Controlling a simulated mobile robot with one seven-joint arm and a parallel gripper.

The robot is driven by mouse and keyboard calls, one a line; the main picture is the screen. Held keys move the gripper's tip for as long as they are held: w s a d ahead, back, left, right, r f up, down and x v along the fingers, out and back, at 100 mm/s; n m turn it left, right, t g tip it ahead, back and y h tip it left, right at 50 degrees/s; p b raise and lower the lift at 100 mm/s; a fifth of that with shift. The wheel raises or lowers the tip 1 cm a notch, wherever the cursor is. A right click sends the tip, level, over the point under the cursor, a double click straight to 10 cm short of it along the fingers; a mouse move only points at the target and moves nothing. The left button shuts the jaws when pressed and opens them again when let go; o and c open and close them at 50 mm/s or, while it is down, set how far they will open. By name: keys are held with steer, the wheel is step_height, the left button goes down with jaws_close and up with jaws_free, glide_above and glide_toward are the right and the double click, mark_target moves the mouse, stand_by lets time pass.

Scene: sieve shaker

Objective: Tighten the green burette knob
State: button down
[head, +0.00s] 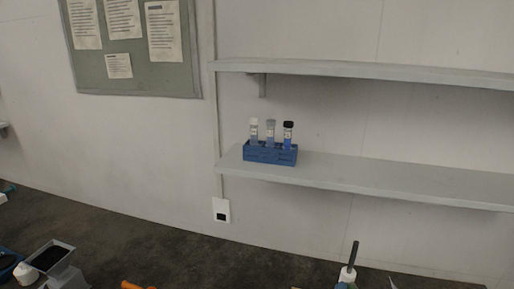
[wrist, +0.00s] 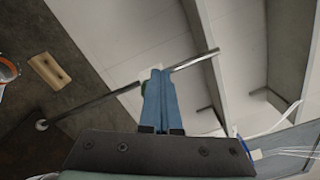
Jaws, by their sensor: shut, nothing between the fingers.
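In the wrist view my gripper (wrist: 160,73) has its two blue fingers pressed together, with nothing between them. A metal rod (wrist: 195,62) runs slantwise behind the fingers. A small green patch (wrist: 144,88) shows at the left edge of the fingers, by the rod. It may be the green burette knob, but the fingers hide most of it. I cannot tell whether the fingers touch it. In the head view neither the green knob nor my gripper can be made out.
In the head view a blue rack (head: 270,154) with three capped tubes stands on the lower shelf (head: 380,182). A dark rod (head: 352,257) rises at the bottom edge. A grey hopper-like thing (head: 52,258) is at lower left. A wooden block (wrist: 49,70) lies on the dark bench in the wrist view.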

steer(key=shift+r+p, duration=0.15)
steer(key=shift+p, duration=0.35)
steer(key=shift+a, duration=0.1)
steer(key=v, duration=0.6)
steer(key=shift+w+r, duration=0.1)
